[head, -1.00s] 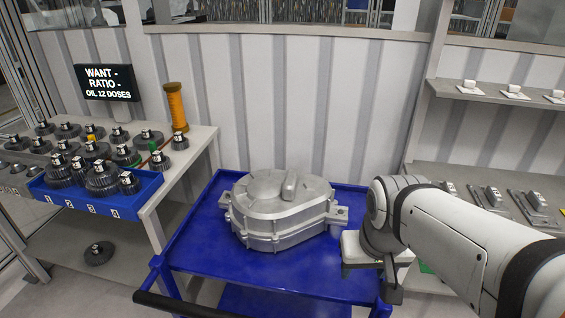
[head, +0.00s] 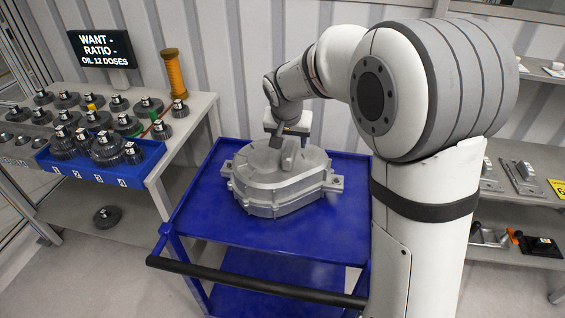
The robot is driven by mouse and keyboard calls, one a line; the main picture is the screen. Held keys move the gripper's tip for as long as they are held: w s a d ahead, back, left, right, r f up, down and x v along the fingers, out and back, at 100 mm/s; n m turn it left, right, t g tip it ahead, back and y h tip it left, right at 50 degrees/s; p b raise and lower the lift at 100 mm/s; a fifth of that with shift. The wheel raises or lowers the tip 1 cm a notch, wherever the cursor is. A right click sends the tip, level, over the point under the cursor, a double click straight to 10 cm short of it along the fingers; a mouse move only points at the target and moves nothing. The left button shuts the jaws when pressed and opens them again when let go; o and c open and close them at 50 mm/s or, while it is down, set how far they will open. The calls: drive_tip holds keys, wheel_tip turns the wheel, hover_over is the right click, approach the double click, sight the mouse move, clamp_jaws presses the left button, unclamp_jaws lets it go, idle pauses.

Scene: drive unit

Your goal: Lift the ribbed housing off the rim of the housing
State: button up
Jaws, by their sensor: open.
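The ribbed housing (head: 262,165) is a grey metal cover with a raised rib (head: 288,155) on top. It sits on the rim of the lower housing (head: 275,208), a grey flanged body with lugs at its sides. Both stand on the blue cart. My gripper (head: 287,142) is open just above the rib at the back of the cover. I cannot tell whether its fingers touch the rib or stand either side of it. The seam between cover and rim is partly visible at the front.
The blue cart (head: 215,225) has free room around the housing and a black handle (head: 250,280) in front. At left, a bench holds a blue tray (head: 95,175) of gears, an orange spool (head: 174,72) and a sign (head: 101,48). Shelves (head: 520,200) stand at right.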

sight(290, 147)
drive_tip(key=p+x, duration=0.1)
drive_tip(key=x, duration=0.4)
drive_tip(key=shift+f, duration=0.3)
clamp_jaws()
idle(1.0)
drive_tip(key=shift+w+a+r, duration=0.1)
drive_tip(key=shift+w+r, duration=0.05)
drive_tip(key=shift+r, duration=0.15)
